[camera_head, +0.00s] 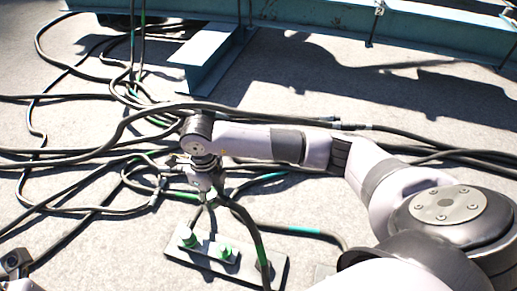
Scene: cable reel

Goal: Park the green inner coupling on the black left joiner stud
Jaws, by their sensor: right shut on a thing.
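My right gripper (207,196) points down at the middle of the view, just above the grey joiner plate. It is shut on a dark cable end with a little green on it, probably the green inner coupling; the fingers hide most of it. The joiner plate (267,268) lies on the ground below. Two green stubs stand on it, a left one (188,238) and a right one (225,252). I see no clearly black stud. At the bottom left corner a grey piece of my left arm or gripper (15,263) shows, cut off by the edge.
Black cables (75,150) with green and teal bands lie tangled over the ground at left and run behind my right arm. One cable (250,228) crosses the plate's right part. A blue-green steel beam (310,18) spans the back. Pale ground at lower left is fairly clear.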

